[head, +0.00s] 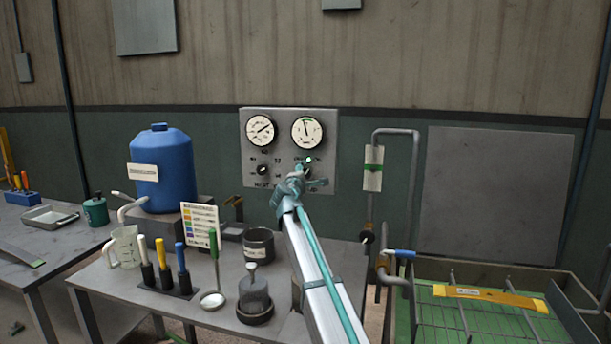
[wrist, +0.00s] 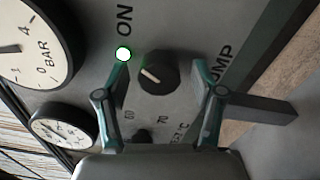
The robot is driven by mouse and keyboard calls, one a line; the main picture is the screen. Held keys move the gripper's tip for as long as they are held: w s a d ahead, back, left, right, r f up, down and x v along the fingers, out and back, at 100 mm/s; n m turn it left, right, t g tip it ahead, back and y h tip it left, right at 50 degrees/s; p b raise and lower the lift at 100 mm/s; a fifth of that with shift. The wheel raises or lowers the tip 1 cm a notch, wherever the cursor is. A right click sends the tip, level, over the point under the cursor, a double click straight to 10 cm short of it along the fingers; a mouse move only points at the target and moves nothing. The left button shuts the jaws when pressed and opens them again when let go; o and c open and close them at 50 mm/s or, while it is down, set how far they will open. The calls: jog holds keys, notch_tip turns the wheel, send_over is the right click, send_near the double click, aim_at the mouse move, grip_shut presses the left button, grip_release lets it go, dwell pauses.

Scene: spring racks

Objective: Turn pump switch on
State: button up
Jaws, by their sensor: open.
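The pump switch (wrist: 157,73) is a round black knob on a grey panel, with a white line slanting toward the upper left. "ON" is printed above left of it and a partly hidden "PUMP" to its right. A bright white lamp with a green rim (wrist: 123,54) sits beside the knob. My gripper (wrist: 161,69) is open, one teal finger on each side of the knob; I cannot tell whether they touch it. In the head view my gripper (head: 293,188) is at the lower right of the control panel (head: 286,116), partly covering that area.
Two round gauges (head: 261,130) (head: 307,131) sit above the knobs. A second knob (head: 263,170) is on the panel's left. Below stands a bench with a dark pot (head: 258,243), tools and a blue tank (head: 160,170). A grey pipe (head: 414,180) rises right of the panel.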

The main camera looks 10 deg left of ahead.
jog(key=s+a, duration=0.1)
jog(key=s, duration=1)
jog(key=shift+s+a, duration=0.2)
jog(key=shift+a, duration=0.1)
jog(key=shift+f, duration=0.1)
